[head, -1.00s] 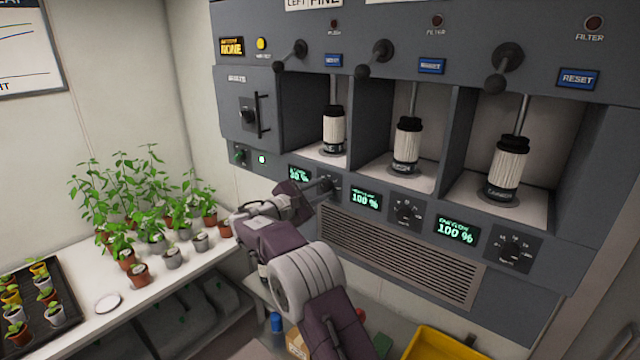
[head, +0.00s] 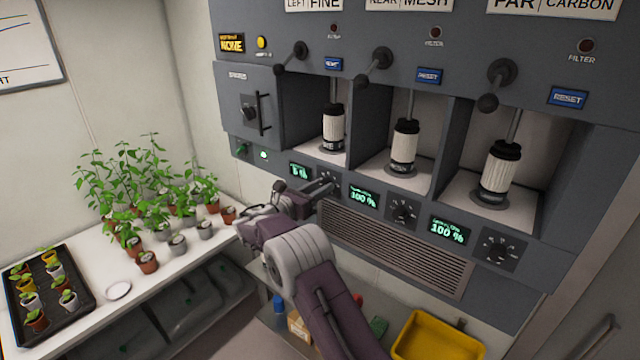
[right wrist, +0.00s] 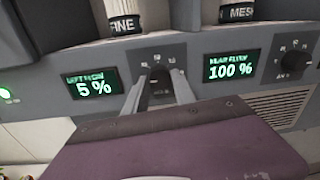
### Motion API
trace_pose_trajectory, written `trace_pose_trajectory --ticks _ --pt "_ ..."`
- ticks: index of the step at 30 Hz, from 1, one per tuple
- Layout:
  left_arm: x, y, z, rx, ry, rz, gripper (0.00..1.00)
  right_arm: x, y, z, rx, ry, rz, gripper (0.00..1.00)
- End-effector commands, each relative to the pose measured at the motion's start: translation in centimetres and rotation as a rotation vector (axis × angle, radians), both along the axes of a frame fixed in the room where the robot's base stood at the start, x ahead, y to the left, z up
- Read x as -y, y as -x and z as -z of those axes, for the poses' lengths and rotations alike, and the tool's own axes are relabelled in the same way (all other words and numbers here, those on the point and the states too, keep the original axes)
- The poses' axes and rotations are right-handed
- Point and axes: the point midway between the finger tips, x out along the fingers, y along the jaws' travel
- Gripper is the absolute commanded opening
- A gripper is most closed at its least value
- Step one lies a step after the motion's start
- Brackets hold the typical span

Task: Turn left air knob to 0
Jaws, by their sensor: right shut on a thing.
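The left air knob (right wrist: 158,76) is a small dark dial on the grey panel, below the chamber marked FINE. My right gripper (right wrist: 160,86) is shut on it, one finger on each side, and hides most of it. In the head view my right gripper (head: 324,186) reaches the knob from the lower left. The left flow display (right wrist: 90,86) just left of the knob reads 5 % in green; it shows small in the head view (head: 300,171). My left gripper is not in view.
The middle display (head: 364,196) reads 100 %, with its knob (head: 403,213) beside it; the right display (head: 450,231) also reads 100 %. A vent grille (head: 390,250) lies below. Potted plants stand on the white bench (head: 185,268) at left. A yellow bin (head: 440,338) sits low at right.

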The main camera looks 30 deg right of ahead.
Motion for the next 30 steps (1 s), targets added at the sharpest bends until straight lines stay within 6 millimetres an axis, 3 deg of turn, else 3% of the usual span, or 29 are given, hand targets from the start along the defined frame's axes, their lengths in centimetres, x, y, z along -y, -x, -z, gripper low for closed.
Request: trace_pose_trajectory --ticks 23,24,26,30 --pt "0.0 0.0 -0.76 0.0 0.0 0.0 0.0 0.03 0.06 0.2 -0.095 0.037 0.001 0.0" --pt "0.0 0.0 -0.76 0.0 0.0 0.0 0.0 0.03 0.06 0.2 -0.095 0.037 0.001 0.34" --pt "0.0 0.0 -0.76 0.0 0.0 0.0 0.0 0.03 0.05 0.21 -0.095 0.037 0.001 0.51" --pt "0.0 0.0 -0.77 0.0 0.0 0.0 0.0 0.01 0.03 0.14 -0.093 0.037 0.001 0.53"
